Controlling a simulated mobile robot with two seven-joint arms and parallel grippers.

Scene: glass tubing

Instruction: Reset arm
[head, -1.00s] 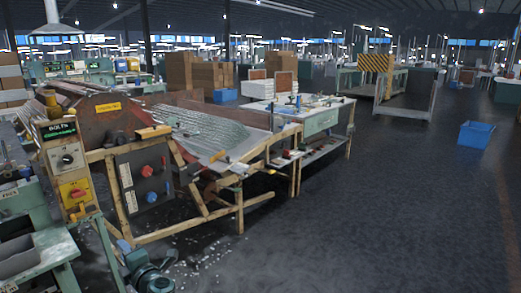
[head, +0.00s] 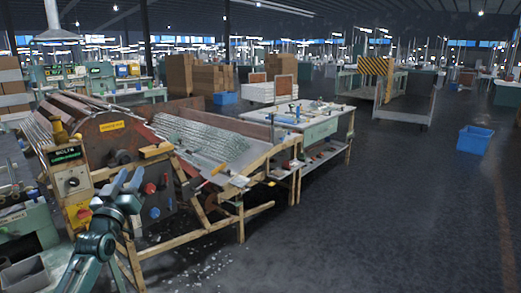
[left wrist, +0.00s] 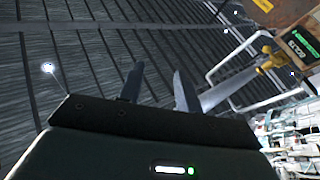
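My left gripper (head: 128,182) is raised at the lower left of the head view, in front of the tubing machine. Its two fingers stand apart with nothing between them. In the left wrist view the same gripper (left wrist: 160,85) points up toward the dark ceiling, fingers spread and empty. My right gripper is not in either view.
The tubing machine (head: 105,124) with glass tubes on its sloping bed (head: 205,137) stands close at the left. A workbench (head: 318,131) adjoins it. A blue bin (head: 474,139) sits on the floor at right. The dark floor (head: 370,220) at centre right is clear.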

